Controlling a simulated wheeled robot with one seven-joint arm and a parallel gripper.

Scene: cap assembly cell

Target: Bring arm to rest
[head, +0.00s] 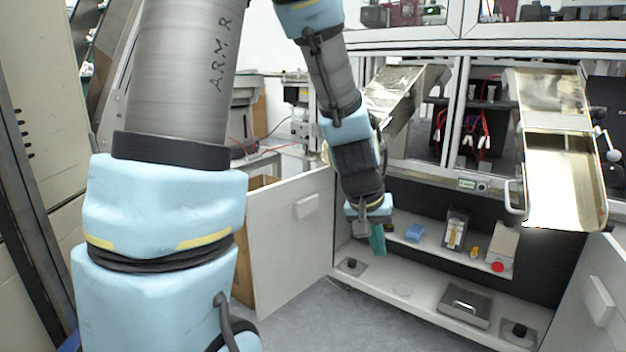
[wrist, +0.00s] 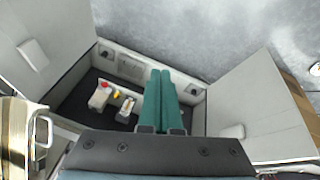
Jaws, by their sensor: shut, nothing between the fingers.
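My arm reaches from the left of the head view toward the open cabinet. My gripper (head: 377,240) hangs in front of the cabinet's left part, with green fingers pointing down. In the wrist view the two green fingers of my gripper (wrist: 161,74) lie side by side, closed, with nothing between them. The gripper looks apart from the shelf, though its exact distance cannot be told.
Two cabinet doors stand open, the left one (head: 291,240) beside my gripper. On the shelf are a blue item (head: 415,233), a box (head: 456,230) and a white container with a red cap (head: 502,246). A metal case (head: 466,304) lies on the cabinet floor. Metal chutes (head: 563,175) hang above.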

